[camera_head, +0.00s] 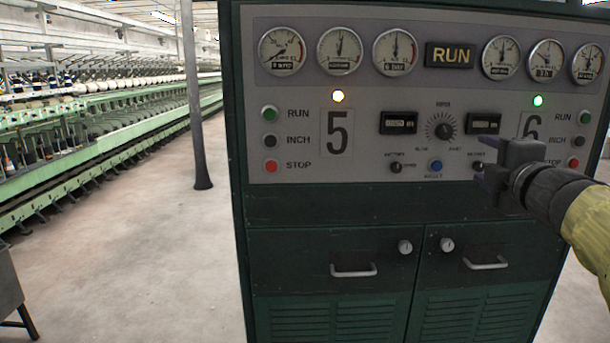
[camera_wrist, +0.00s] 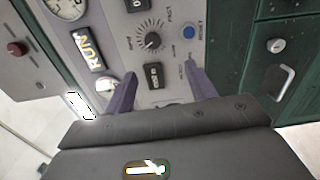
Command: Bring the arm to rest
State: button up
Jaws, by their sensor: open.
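My gripper (camera_head: 486,170) is at the right in the head view, in front of the control panel (camera_head: 300,185) and covering part of the number 6. It also shows in the wrist view (camera_wrist: 163,82), with its two purple-grey fingers apart and nothing between them. My arm comes in from the right edge. In the wrist view, the blue button (camera_wrist: 189,32) and the black knob (camera_wrist: 153,41) lie beyond the fingers. I cannot tell how far the fingertips are from the panel.
The green cabinet (camera_head: 330,217) has two lower doors with handles (camera_head: 354,270). A warm-white lamp (camera_head: 338,96) glows above the 5, a green lamp (camera_head: 538,100) above the 6. A grey post (camera_head: 195,110) and spinning frames (camera_head: 100,145) stand left. The floor between is clear.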

jog(key=a+f+m+g+p, duration=0.1)
jog(key=a+f+m+g, duration=0.2)
jog(key=f, duration=0.5)
jog(key=a+f+m+g+h+p, duration=0.1)
jog(key=a+f+m+g, duration=0.15)
jog(key=f+m, duration=0.4)
jog(key=a+f+m+g+p, duration=0.1)
jog(key=a+f+m+g, duration=0.2)
jog(key=f, duration=0.5)
jog(key=s+a+f+m+g+y+p, duration=0.2)
jog(key=s+a+f+m+g, duration=0.3)
jog(key=s+a+f, duration=0.7)
jog(key=shift+s+a+f+g, duration=0.25)
jog(key=shift+s+f+g, duration=0.65)
jog(key=shift+s, duration=0.25)
jog(key=shift+m, duration=0.25)
